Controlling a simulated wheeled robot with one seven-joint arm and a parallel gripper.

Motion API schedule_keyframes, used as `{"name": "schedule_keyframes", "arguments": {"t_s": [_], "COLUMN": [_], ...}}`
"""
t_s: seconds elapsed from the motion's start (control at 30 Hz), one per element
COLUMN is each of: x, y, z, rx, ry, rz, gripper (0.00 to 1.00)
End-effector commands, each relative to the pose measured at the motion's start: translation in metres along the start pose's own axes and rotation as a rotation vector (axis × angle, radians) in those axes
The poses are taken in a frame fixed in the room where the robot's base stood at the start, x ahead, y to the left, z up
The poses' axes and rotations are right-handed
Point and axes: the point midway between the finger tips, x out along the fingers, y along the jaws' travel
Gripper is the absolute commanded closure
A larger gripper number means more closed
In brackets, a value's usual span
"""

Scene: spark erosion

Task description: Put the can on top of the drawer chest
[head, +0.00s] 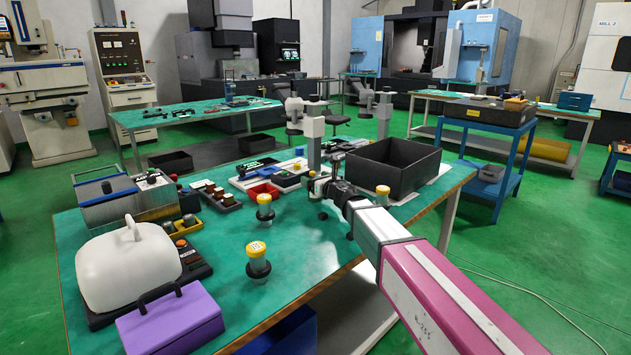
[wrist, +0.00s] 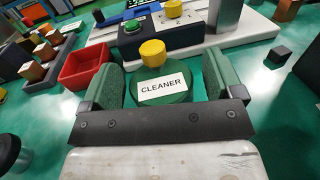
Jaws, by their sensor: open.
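The green can with a white CLEANER label (wrist: 165,87) and a yellow cap (wrist: 153,53) stands between the fingers of my gripper (wrist: 156,85) in the wrist view. The jaws are open, with a green pad on each side of the can. In the head view my gripper (head: 318,187) is low over the near green table, and the can cannot be made out there. I cannot tell for sure which thing is the drawer chest. A grey box with a blue top (head: 128,211) stands at the table's left; a small blue box (head: 574,101) sits on a far table.
A red tray (wrist: 87,66) is left of the can, and a dark control box with a green button (wrist: 133,27) is behind it. A black bin (head: 392,168), yellow-topped holders (head: 258,252), a white cover (head: 128,266) and a purple box (head: 172,322) share the table.

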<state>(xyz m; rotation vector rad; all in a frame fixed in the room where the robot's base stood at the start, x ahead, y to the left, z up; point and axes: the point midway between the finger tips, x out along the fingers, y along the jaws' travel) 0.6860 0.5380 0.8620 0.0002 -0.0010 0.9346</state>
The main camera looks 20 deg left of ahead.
Motion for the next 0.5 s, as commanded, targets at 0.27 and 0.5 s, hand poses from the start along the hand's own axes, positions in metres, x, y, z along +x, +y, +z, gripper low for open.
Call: {"name": "schedule_keyframes", "arguments": {"t_s": [0.27, 0.5], "x": [-0.024, -0.070], "y": [0.001, 0.001], "z": [0.002, 0.002], "rx": [0.000, 0.000], "ry": [0.000, 0.000], "rz": [-0.001, -0.001], "gripper": [0.14, 0.14]}}
